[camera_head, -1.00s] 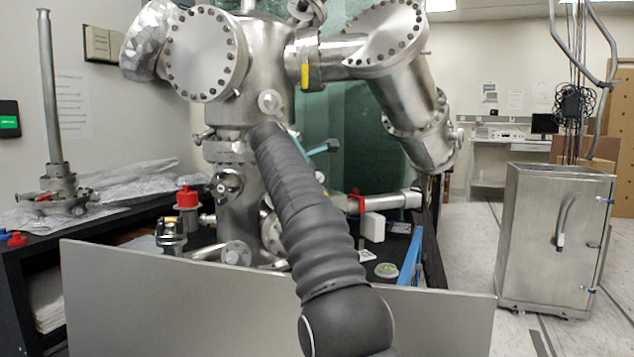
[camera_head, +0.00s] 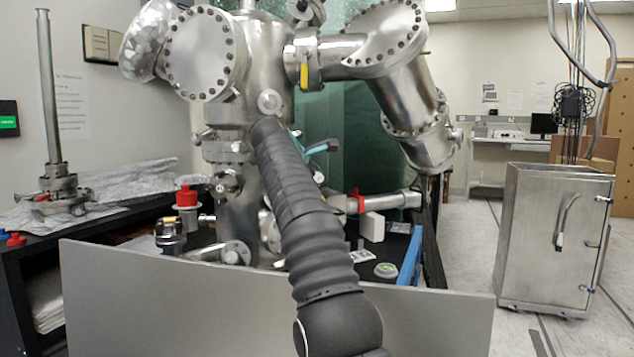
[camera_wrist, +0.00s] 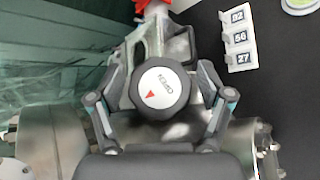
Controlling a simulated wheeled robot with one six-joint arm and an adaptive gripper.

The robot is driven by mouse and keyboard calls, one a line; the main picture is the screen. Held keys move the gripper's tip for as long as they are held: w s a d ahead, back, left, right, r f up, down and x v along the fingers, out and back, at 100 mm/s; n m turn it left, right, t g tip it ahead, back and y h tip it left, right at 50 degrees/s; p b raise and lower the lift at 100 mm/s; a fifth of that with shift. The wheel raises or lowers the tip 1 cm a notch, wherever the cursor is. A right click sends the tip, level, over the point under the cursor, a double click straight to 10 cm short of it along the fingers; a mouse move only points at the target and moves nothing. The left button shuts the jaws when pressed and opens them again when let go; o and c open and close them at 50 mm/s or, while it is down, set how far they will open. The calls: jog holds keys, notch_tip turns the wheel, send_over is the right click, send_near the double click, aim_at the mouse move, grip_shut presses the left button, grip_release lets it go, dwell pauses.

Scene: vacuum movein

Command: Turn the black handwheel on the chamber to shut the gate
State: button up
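In the wrist view the black handwheel (camera_wrist: 160,89) is in the middle, with a pale round label that bears a red arrow and small lettering. My gripper (camera_wrist: 161,82) has one finger on each side of the wheel. The fingers are spread, and I cannot tell whether either touches the rim. Metal valve parts (camera_wrist: 147,40) show beyond the wheel. In the head view the steel chamber (camera_head: 238,112) stands behind my arm. My arm reaches up in front of it, and the handwheel cannot be made out there. My gripper is mostly hidden in that view.
A grey panel (camera_head: 170,300) stands in front of the chamber's bench. A white numbered block (camera_wrist: 238,40) lies on the black surface near my gripper. A red-capped part (camera_head: 187,197) stands left of the chamber. A steel cabinet (camera_head: 553,240) stands at the right, with open floor before it.

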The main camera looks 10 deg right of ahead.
jog(key=shift+n+t, duration=0.5)
jog(key=shift+n, duration=0.1)
jog(key=shift+n+t+y, duration=0.3)
jog(key=shift+n+t, duration=0.9)
jog(key=shift+n, duration=0.5)
jog(key=n+t+y, duration=0.1)
jog(key=n, duration=0.1)
jog(key=n+t+y, duration=0.1)
jog(key=n+t, duration=0.1)
jog(key=n, duration=0.1)
jog(key=shift+y, duration=0.3)
jog(key=n+t+y, duration=0.1)
jog(key=n, duration=0.1)
jog(key=n+t+y+b, duration=0.1)
jog(key=n+y, duration=0.1)
jog(key=n, duration=0.1)
jog(key=shift+w+a+n, duration=0.1)
jog(key=shift+n, duration=0.2)
jog(key=shift+a+r+n+y+b, duration=0.15)
jog(key=shift+n+y+b, duration=0.2)
jog(key=shift+n+y, duration=0.35)
